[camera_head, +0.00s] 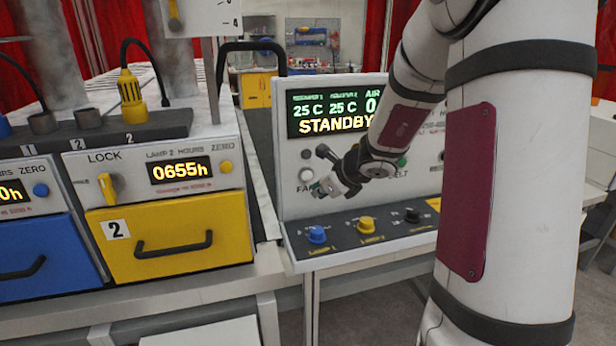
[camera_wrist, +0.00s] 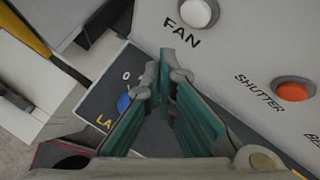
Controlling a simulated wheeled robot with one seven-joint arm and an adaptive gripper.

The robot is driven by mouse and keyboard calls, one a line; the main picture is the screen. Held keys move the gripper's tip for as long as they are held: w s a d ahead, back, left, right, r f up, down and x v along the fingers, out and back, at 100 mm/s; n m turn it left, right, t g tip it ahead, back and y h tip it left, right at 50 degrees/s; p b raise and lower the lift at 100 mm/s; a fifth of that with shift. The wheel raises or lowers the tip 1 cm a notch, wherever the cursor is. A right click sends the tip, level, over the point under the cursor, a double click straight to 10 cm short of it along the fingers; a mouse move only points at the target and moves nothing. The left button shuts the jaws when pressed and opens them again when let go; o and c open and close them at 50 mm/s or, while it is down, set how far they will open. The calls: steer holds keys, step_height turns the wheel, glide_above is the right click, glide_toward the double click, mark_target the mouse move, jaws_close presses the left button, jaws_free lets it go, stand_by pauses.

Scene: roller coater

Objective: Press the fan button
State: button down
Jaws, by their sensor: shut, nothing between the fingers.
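The fan button (camera_head: 306,174) is a round white button on the light grey control panel, above the label "FAN". In the wrist view the white fan button (camera_wrist: 197,12) is at the top edge, with "FAN" printed below it. My gripper (camera_head: 322,187) is in front of the panel, a little right of and below the button. Its greenish fingers (camera_wrist: 168,60) are shut and empty, and their tips appear just below the label in the wrist view. I see a gap between tips and button in the picture; the depth between them is hard to tell.
An orange shutter button (camera_wrist: 292,90) lies right of the fan button. Blue (camera_head: 317,234) and yellow (camera_head: 366,225) knobs stand on the dark ledge below. A yellow drawer unit (camera_head: 170,238) is at the left. A black handle (camera_head: 250,47) rises behind. The display (camera_head: 335,117) reads STANDBY.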

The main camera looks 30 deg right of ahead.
steer(key=shift+w+d, duration=0.25)
steer(key=shift+w, duration=0.55)
steer(key=shift+w+d, duration=0.25)
steer(key=shift+w, duration=0.55)
steer(key=shift+w, duration=0.15)
steer(key=shift+w+d, duration=0.1)
steer(key=shift+w, duration=0.2)
steer(key=shift+w+d, duration=0.1)
steer(key=shift+w, duration=0.3)
stand_by(0.9)
steer(key=shift+s, duration=0.15)
steer(key=shift+s+a, duration=0.2)
steer(key=shift+s, duration=0.5)
steer(key=shift+s+a+b, duration=0.2)
steer(key=shift+s+a, duration=0.05)
steer(key=shift+s, duration=0.55)
steer(key=shift+s+a+b, duration=0.15)
steer(key=shift+s+a, duration=0.05)
steer(key=shift+s, duration=0.6)
steer(key=shift+s+a+b, duration=0.2)
steer(key=shift+s+a, duration=0.05)
steer(key=shift+s, duration=0.55)
